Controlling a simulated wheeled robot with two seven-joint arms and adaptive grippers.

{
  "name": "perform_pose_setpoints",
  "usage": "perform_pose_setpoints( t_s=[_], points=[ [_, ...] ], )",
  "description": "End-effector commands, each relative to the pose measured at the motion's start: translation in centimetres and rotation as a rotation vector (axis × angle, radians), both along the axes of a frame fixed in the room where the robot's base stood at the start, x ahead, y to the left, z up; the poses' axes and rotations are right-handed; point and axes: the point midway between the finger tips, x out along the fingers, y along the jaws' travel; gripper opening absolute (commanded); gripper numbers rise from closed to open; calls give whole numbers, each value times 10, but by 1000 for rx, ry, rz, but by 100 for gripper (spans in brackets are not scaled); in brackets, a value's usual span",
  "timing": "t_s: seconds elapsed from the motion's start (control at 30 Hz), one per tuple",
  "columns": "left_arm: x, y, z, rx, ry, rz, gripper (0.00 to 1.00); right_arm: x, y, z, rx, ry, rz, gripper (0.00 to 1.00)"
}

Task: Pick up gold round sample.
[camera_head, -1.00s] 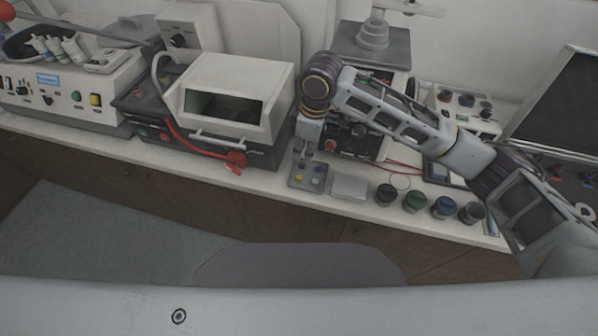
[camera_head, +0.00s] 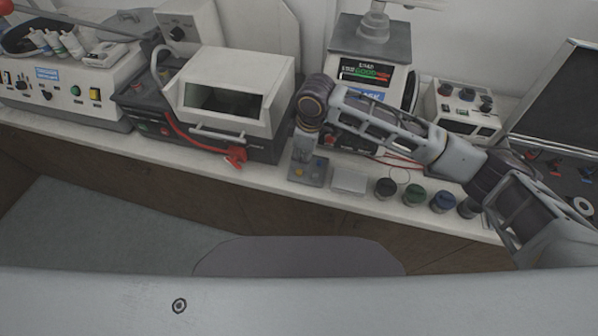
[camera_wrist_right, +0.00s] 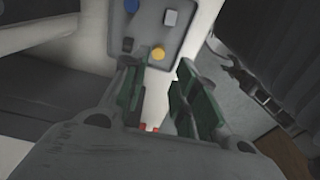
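The gold round sample (camera_wrist_right: 158,53) lies on a small grey tray (camera_wrist_right: 180,52), near the tray's edge, in the right wrist view. In the head view the tray (camera_head: 321,179) sits at the front of the bench. On the tray are also a blue round sample (camera_wrist_right: 131,5), a silver square one (camera_wrist_right: 171,18) and a dark one (camera_wrist_right: 127,44). My right gripper (camera_wrist_right: 158,75) is open and empty, its fingers pointing at the gold sample, which shows between the tips. In the head view my right gripper (camera_head: 302,157) is low over the tray. My left gripper is not in view.
A white block (camera_head: 349,181) and several dark, green and blue jars (camera_head: 414,195) stand right of the tray. A press with a lit display (camera_head: 366,72) stands behind my arm.

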Motion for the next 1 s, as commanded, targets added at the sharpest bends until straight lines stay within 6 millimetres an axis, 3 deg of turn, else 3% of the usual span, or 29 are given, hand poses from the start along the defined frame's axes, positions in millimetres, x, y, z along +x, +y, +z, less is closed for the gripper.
perform_pose_setpoints(
  t_s=[0.2, 0.73, 1.0],
  points=[
    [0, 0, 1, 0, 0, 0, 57, 0, 2, -20, 0, 1, 1, 29],
    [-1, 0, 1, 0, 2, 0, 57, 1, 3, -27, -1, 1, 1, 29],
    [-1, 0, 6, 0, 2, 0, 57, 4, 4, -54, -1, 3, -1, 29]
  ],
)
